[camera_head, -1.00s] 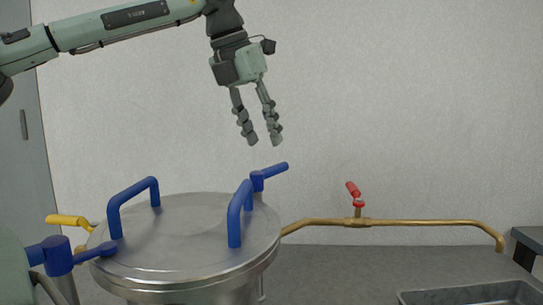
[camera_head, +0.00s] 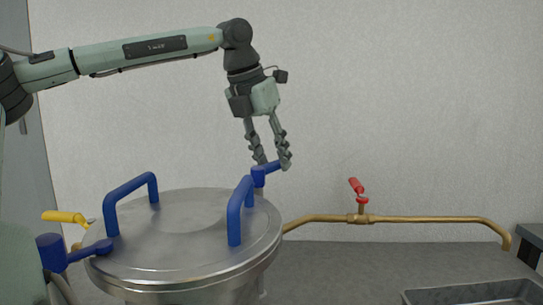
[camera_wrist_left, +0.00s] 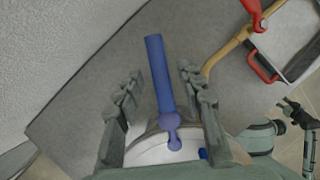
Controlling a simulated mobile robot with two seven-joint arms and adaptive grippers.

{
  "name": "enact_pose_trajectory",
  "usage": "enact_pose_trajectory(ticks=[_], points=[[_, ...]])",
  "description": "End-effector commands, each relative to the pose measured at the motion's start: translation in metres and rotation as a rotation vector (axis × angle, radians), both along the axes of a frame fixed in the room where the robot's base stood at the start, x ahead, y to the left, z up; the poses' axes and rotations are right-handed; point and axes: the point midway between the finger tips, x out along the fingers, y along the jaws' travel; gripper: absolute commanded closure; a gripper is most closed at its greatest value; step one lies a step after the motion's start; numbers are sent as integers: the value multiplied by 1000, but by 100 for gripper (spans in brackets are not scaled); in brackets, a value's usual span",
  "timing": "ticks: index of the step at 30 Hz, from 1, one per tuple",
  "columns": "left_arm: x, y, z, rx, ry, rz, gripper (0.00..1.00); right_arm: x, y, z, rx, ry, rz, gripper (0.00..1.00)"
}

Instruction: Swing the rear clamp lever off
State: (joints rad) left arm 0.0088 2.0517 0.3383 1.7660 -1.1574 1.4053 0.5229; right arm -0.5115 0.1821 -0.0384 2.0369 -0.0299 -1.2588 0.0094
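The rear clamp lever (camera_head: 264,174) is a blue bar on a pivot at the back right rim of the steel vessel's lid (camera_head: 185,235). Its handle points right in the head view. My left gripper (camera_head: 272,162) points down at the handle, with its fingertips at handle height. In the left wrist view the blue lever (camera_wrist_left: 158,75) runs between the two spread fingers, with a gap on each side. My left gripper is open. Part of the handle is hidden behind a finger in the head view. A pale green arm part, likely mine, shows at the lower right of the wrist view.
Two blue lid handles (camera_head: 113,210) stand on the lid, one close in front of the lever. Another blue clamp lever (camera_head: 80,254) and a yellow-handled valve (camera_head: 65,217) are at left.

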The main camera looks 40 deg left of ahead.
Motion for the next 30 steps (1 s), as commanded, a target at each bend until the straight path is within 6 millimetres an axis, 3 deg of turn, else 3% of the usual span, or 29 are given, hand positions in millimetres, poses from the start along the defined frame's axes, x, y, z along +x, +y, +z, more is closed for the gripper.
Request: enact_pose_trajectory(ticks=[2,12,30], points=[[0,0,0,0,0,0,62,2,0,1,0,-4,1,58],[0,0,0,0,1,0,100,7,3,2,5,-12,-1,58],[3,7,0,2,1,46,100,-4,5,-3,11,8,-2,58]])
